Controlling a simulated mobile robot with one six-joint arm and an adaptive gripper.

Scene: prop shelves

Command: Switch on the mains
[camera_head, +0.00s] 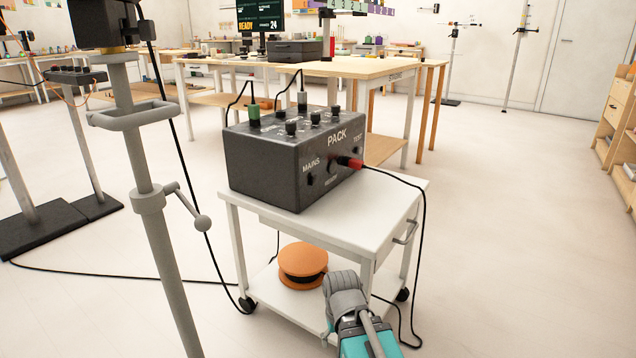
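A dark grey box marked PACK (265,165) sits on the top of a white wheeled trolley (375,215). On its front face is the label MAINS, with a small dark switch (310,180) just under it; its position is too small to read. A red plug (348,162) with a black cable sits in the front face, right of MAINS and below the label TEST. The grey and teal part of my arm (352,315) shows at the bottom, in front of the trolley and below its top. I cannot make out any gripper fingers there.
Black knobs and two cable plugs stand on the box's top. An orange cable reel (302,265) lies on the lower shelf. A grey stand (145,190) rises close on the left. Cables hang beside the trolley and lie on the floor. Open floor (500,230) is at right.

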